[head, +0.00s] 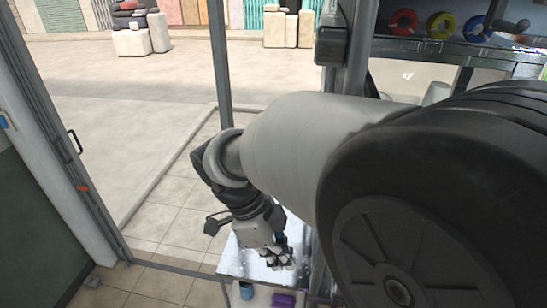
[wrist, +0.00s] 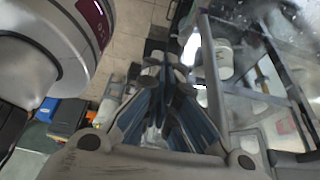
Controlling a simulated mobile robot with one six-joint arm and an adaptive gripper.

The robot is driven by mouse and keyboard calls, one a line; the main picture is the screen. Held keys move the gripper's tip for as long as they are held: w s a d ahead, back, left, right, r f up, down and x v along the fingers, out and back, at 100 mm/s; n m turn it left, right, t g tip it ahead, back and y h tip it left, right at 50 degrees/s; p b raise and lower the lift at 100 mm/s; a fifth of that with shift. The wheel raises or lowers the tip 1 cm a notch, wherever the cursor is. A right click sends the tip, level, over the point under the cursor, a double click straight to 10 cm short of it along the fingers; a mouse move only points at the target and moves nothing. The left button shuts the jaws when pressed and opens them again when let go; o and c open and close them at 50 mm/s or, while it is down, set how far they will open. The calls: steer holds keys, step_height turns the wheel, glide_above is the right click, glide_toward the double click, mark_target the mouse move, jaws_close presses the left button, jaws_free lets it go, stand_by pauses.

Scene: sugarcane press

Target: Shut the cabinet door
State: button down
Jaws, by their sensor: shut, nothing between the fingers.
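My gripper (head: 279,260) is at the lower middle of the head view, pointing down, over or against a pale, shiny panel (head: 236,262). In the wrist view, my gripper (wrist: 162,66) has its fingers together with nothing held. A grey-framed, glassy structure (wrist: 262,85) is just right of the fingers there; it may be part of the cabinet. I cannot tell for certain which surface is the cabinet door or how far open it is. My arm hides much of the right side of the head view.
A grey post (head: 219,60) rises behind my gripper. Below the panel are a blue cup (head: 246,290) and a purple item (head: 283,299). Coloured rolls (head: 440,25) sit on a shelf at upper right. Tiled floor (head: 180,220) is clear left of my gripper.

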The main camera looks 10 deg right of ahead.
steer(key=s+d+f, duration=0.3)
steer(key=d+f, duration=0.4)
steer(key=f, duration=0.2)
steer(key=shift+d+b, duration=0.3)
steer(key=shift+b, duration=0.05)
